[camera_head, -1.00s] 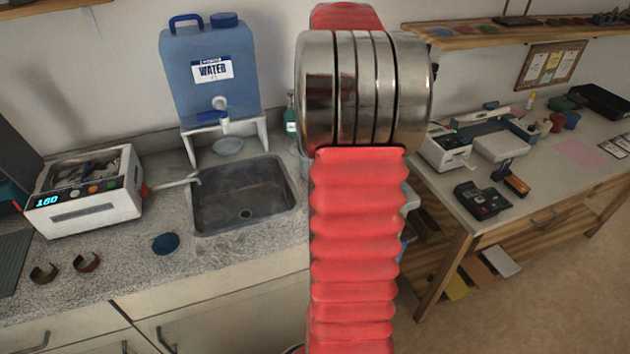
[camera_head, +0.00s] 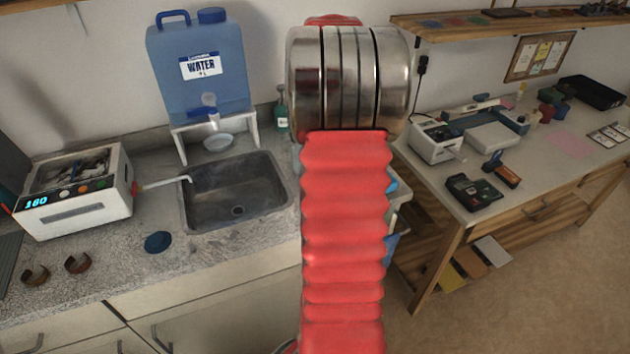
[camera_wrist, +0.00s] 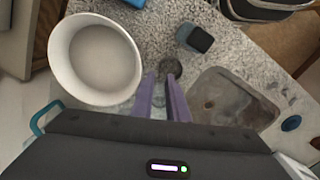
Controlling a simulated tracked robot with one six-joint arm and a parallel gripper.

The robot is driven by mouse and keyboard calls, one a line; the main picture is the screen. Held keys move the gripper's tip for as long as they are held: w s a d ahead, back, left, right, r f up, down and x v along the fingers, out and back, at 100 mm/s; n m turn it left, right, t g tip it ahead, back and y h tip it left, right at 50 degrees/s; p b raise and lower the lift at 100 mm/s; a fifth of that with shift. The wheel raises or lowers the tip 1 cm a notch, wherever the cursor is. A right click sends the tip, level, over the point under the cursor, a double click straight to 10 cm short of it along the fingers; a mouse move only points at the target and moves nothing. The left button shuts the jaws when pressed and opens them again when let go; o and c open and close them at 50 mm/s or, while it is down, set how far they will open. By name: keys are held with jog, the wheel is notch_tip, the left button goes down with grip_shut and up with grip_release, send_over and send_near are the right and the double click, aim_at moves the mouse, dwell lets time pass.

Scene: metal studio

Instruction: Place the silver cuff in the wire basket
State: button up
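Two small open cuffs, one dark brownish (camera_head: 36,275) and one more reddish (camera_head: 78,263), lie apart on the left counter in the head view. Neither looks clearly silver, and I cannot pick out a silver cuff. I cannot make out a wire basket; a white machine (camera_head: 72,212) with a "180" display has an open top holding grey contents. My gripper is hidden behind my arm in the head view. In the wrist view its purple fingers (camera_wrist: 162,78) stand apart with a gap. A small dark round thing (camera_wrist: 171,68) shows beyond the tips; I cannot tell what it is.
A workbench (camera_head: 455,205) is at right.

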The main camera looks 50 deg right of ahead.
jog(key=shift+f, duration=1.25)
jog(key=shift+f, duration=2.6)
jog(key=shift+c, duration=0.4)
grip_shut()
jog(key=shift+w+r, duration=0.1)
notch_tip(320, 180, up, 10)
